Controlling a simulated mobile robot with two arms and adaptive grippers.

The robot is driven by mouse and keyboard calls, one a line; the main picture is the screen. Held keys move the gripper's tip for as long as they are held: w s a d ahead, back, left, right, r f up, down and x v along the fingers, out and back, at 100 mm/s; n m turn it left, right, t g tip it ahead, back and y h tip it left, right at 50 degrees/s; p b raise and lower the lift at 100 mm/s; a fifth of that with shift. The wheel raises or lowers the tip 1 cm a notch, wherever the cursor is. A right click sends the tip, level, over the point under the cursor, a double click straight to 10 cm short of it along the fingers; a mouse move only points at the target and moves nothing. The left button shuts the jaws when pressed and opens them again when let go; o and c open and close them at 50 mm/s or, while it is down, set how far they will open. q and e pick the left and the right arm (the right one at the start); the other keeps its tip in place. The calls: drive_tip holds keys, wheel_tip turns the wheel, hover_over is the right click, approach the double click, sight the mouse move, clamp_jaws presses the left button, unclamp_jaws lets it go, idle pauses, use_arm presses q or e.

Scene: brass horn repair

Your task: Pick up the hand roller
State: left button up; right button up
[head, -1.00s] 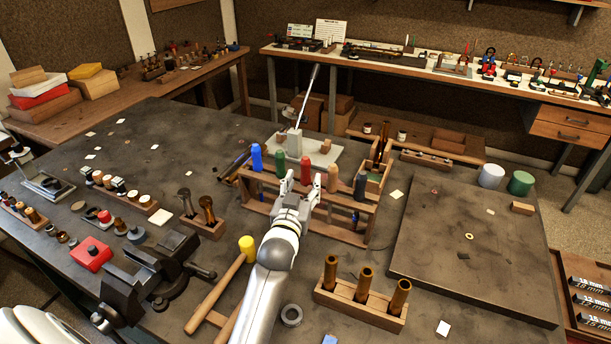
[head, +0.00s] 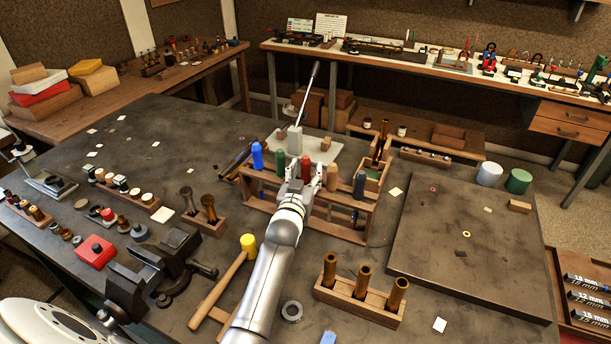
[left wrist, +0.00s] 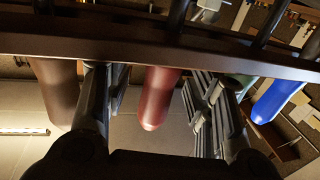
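A wooden rack (head: 338,229) on the dark bench holds several upright tools with coloured handles. I cannot tell by shape which one is the hand roller. My left gripper (head: 303,188) is at the rack's front, at the red handle (head: 306,170). In the left wrist view the red handle (left wrist: 157,97) sits between the two spread fingers of the gripper (left wrist: 160,120), with gaps on both sides. The blue handle (head: 257,156) and green handle (head: 280,162) stand to its left, the tan handle (head: 332,177) and black handle (head: 360,184) to its right. My right gripper is not in view.
A wooden block with several brass tubes (head: 360,300) stands in front of the rack. A yellow-headed mallet (head: 248,245) lies left of my arm, near a black vise (head: 150,275). A raised dark board (head: 470,250) is at the right, mostly clear.

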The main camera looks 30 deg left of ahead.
use_arm(q)
drive_tip(key=c, duration=0.9)
clamp_jaws()
